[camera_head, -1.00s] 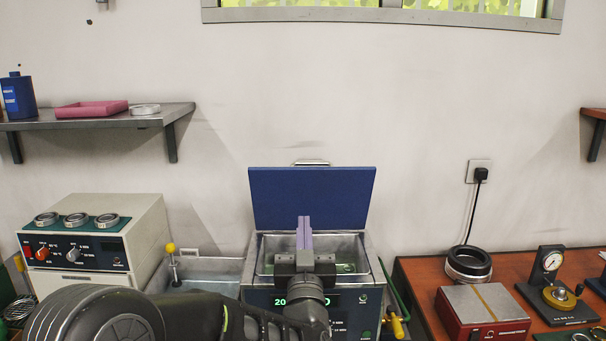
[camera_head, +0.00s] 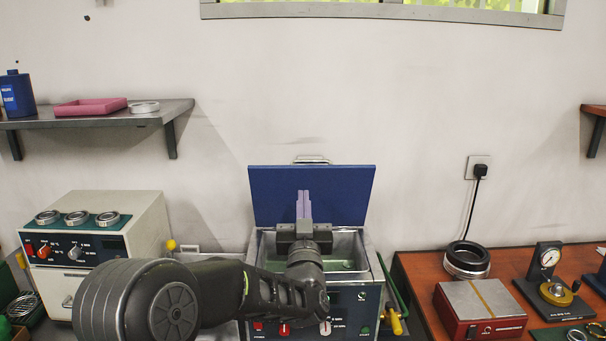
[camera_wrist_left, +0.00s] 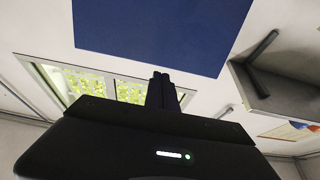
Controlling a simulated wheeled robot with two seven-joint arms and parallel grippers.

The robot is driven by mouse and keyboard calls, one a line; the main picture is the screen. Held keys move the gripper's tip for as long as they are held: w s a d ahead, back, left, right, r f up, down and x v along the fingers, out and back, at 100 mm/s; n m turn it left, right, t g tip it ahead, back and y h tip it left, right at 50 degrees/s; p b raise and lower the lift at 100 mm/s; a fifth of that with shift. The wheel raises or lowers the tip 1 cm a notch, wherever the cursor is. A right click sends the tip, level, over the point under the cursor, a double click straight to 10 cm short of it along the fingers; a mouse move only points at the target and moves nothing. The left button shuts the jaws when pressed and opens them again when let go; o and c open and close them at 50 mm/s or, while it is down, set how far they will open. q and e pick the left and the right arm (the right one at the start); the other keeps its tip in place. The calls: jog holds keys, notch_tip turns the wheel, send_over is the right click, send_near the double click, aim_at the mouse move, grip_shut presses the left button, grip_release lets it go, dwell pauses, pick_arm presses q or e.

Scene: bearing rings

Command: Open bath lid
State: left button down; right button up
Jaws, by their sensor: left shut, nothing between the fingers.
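The bath (camera_head: 367,262) is a metal tank with a dark blue front panel. Its blue lid (camera_head: 345,188) stands raised, close to upright, behind the tank, with a handle (camera_head: 312,160) on its top edge. My left gripper (camera_head: 304,196) is in front of the lid, above the tank, with its fingers pointing up; they are shut together and empty. Contact with the lid cannot be told. In the left wrist view the fingers (camera_wrist_left: 161,80) show below the blue lid (camera_wrist_left: 150,30). My right gripper is in no view.
A beige control unit (camera_head: 140,212) with several rings on top stands left. A wooden bench (camera_head: 415,285) at right holds a black ring (camera_head: 467,260), a red-based plate (camera_head: 480,305) and a dial gauge (camera_head: 550,275). A shelf (camera_head: 120,118) hangs upper left.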

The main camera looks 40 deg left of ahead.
aim_at(303, 170)
pick_arm(q)
jog(key=p+x, duration=0.2)
jog(key=x, duration=0.4)
jog(key=shift+r, duration=0.2)
jog(key=shift+w+a+r, duration=0.1)
jog(key=shift+w+a, duration=0.3)
jog(key=shift+w, duration=0.05)
